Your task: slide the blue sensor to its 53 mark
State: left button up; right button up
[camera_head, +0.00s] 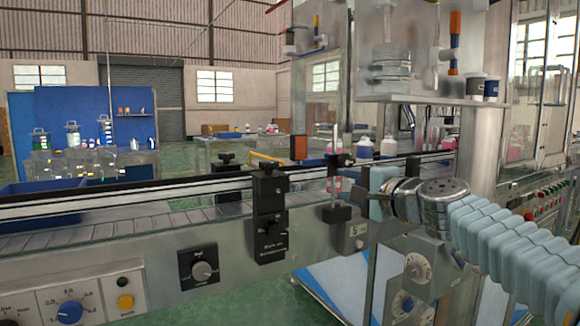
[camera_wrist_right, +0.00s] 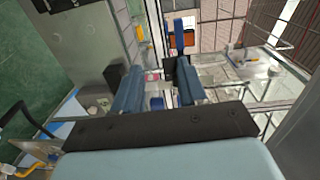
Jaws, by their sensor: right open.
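A small dark blue block (camera_head: 343,160), which looks like the blue sensor, sits at the conveyor rail beside a thin upright post. In the wrist view a blue upright piece (camera_wrist_right: 179,38) shows beyond the fingertips, with a black block below it. My right gripper (camera_head: 378,194) is open, in front of the rail, to the right of and slightly below the blue block. Its two blue fingers (camera_wrist_right: 160,92) show apart in the wrist view, and no held object is clear between them. Scale marks are too small to read. My left gripper is not in view.
The conveyor rail (camera_head: 130,196) runs across the front. A black clamp block (camera_head: 270,215) stands on it left of the post. Bottles (camera_head: 388,146) stand behind the rail. A metal machine frame rises on the right.

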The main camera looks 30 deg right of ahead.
aim_at(314, 163)
jog(key=shift+t, duration=0.3)
jog(key=w+r+p, duration=0.1)
jog(key=w, duration=0.3)
jog(key=w+r+p, duration=0.1)
jog(key=w, duration=0.3)
jog(key=w+a+p, duration=0.1)
jog(key=w, duration=0.4)
jog(key=shift+a+r+p, duration=0.1)
jog(key=shift+r+p, duration=0.2)
jog(key=shift+r, duration=0.1)
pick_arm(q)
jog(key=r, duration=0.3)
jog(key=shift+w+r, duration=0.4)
pick_arm(e)
jog(key=shift+c, duration=0.3)
grip_shut()
